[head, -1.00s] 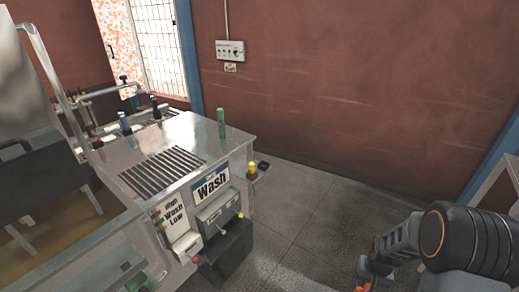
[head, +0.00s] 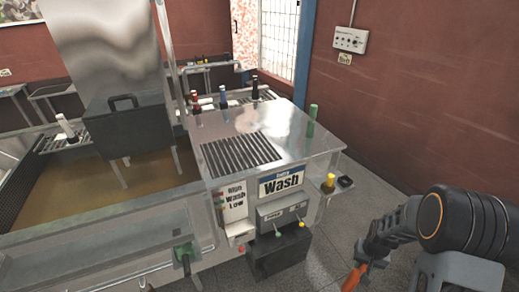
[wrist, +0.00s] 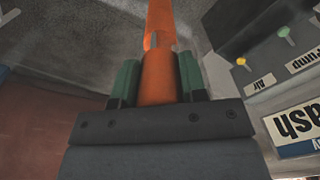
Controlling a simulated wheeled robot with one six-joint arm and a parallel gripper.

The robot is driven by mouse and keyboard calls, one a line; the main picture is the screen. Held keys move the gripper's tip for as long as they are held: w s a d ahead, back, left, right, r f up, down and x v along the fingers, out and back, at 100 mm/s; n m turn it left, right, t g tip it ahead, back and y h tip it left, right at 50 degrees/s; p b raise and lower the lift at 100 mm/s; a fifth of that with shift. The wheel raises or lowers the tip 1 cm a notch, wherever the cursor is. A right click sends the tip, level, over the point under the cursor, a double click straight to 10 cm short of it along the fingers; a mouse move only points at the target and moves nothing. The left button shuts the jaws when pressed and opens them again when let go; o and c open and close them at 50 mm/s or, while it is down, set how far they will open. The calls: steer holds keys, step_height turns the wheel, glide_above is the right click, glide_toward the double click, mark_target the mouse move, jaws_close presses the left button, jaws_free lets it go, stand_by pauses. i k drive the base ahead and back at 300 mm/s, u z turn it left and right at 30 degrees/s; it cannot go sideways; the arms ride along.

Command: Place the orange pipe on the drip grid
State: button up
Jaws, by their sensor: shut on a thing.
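The orange pipe (wrist: 158,85) is held between the two green fingers of my gripper (wrist: 158,72) in the wrist view. The pipe extends beyond the fingertips to the top of that view. In the head view the orange pipe (head: 352,279) shows at the bottom edge, low in front and to the right of the machine, and its lower end is cut off. My gripper (head: 372,258) is shut on it, well apart from the grid. The drip grid (head: 240,153), a dark slatted panel, is set in the metal worktop left of my gripper. It looks bare.
The metal worktop (head: 215,128) carries a green bottle (head: 312,121) at its right edge. Red, blue and dark bottles stand behind. A tank of brownish liquid (head: 75,190) lies left.

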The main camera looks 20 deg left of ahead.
mark_target(238, 160)
steer(key=u, duration=0.75)
steer(key=i, duration=0.65)
steer(key=u, duration=0.7)
